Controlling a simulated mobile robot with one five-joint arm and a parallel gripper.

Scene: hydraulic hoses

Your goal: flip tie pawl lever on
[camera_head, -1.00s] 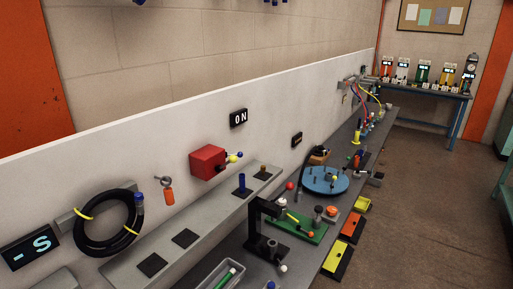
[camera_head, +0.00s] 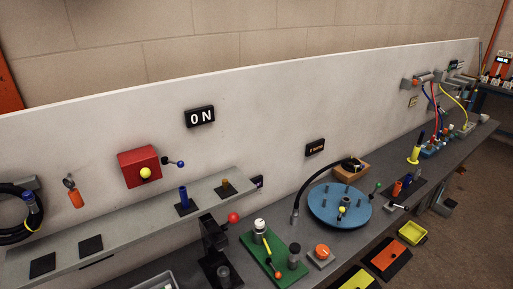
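I cannot tell for sure which part is the tie pawl lever. A red box (camera_head: 138,169) is fixed to the white back panel, with a short dark lever ending in a blue ball (camera_head: 180,164) on its right and a yellow ball (camera_head: 145,173) on its front. A black sign reading "ON" (camera_head: 199,117) hangs above and to the right of it. A green plate (camera_head: 273,257) on the bench carries a yellow-handled lever and an orange ball (camera_head: 278,274). My gripper is not in view.
A black press-like stand (camera_head: 214,240) with a red ball is at the bench front. A blue round table (camera_head: 339,207), an orange button block (camera_head: 322,253) and a raised grey shelf (camera_head: 130,234) fill the bench. Yellow and orange trays (camera_head: 412,232) sit along the front edge; floor is at right.

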